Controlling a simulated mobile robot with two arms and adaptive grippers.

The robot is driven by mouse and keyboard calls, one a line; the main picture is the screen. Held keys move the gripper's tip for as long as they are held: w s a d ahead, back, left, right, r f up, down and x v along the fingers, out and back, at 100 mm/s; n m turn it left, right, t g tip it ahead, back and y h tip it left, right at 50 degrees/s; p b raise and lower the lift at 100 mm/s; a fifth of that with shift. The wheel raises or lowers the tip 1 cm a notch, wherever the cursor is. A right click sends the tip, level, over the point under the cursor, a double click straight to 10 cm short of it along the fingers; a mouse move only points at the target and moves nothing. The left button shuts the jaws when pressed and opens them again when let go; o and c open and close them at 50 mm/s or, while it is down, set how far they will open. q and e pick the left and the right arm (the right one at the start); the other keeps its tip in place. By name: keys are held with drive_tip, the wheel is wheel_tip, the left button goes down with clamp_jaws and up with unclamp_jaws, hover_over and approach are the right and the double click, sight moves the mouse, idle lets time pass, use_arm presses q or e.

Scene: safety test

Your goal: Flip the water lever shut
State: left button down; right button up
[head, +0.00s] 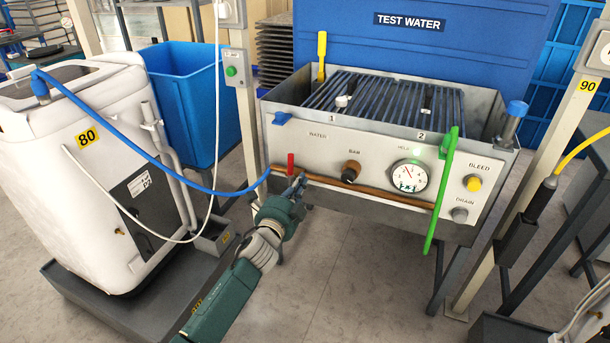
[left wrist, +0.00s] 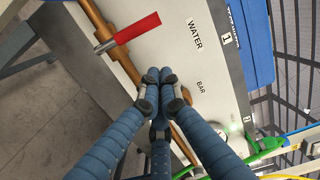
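The water lever has a red handle (head: 291,163) that stands upright, across the copper pipe (head: 360,192) at the left end of the test panel. In the left wrist view the red handle (left wrist: 137,28) points from the pipe toward the WATER label. My left gripper (head: 298,186) is just right of the lever and slightly below its handle, near the pipe. In the left wrist view its fingertips (left wrist: 156,82) are together with nothing visible between them, and a gap separates them from the red handle. My right gripper is in neither view.
The panel carries a BAR knob (head: 350,172), a gauge (head: 409,176) and a yellow BLEED knob (head: 472,183). A blue hose (head: 165,168) joins the pipe's left end. A green strap (head: 441,190) hangs at right. The floor below is clear.

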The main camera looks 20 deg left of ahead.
use_arm(q)
drive_tip(key=s, duration=0.6)
drive_tip(key=shift+s+d+p, duration=0.15)
drive_tip(key=shift+d+p, duration=0.05)
drive_tip(key=shift+p, duration=0.25)
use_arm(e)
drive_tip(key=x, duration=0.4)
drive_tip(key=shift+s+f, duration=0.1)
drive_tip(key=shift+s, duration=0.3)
